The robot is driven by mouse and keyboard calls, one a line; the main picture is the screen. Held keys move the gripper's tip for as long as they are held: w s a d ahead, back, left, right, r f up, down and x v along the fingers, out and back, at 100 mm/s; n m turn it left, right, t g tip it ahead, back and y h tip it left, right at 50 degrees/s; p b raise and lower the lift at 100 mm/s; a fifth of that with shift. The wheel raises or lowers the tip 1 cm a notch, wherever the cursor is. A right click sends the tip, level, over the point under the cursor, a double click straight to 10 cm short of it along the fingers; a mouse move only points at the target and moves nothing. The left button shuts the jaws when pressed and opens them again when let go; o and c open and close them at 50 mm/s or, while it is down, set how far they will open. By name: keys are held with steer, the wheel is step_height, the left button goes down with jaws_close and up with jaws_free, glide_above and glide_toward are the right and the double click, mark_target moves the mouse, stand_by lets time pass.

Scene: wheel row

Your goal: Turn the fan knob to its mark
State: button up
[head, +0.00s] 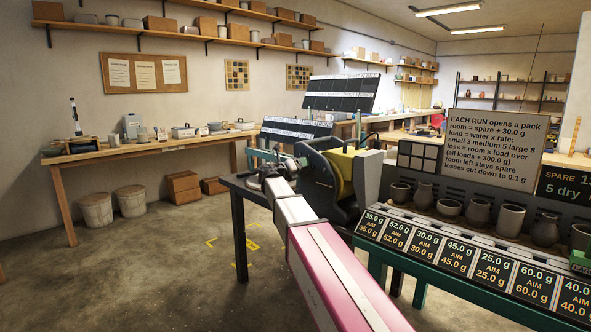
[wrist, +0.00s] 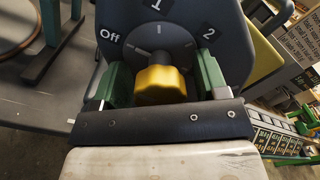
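The yellow fan knob (wrist: 160,84) sits on a dark blue dial face (wrist: 175,38) in the wrist view. The dial carries the labels Off at upper left, 1 at the top and 2 at upper right, with pale marks above the knob. My gripper (wrist: 160,76) has its green fingers on either side of the knob. A strip of dial shows between the knob and the right finger; contact on the left is unclear. In the head view my gripper (head: 275,170) is at the dark fan housing (head: 320,180), and the knob is hidden there.
A bench with grey cups (head: 450,207) and a row of weight displays (head: 455,257) stands to the right. A dark table (head: 240,200) lies under my arm. A wooden workbench (head: 160,150) is at back left, with open floor before it.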

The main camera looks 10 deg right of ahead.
steer(key=o, duration=0.6)
steer(key=v, duration=0.7)
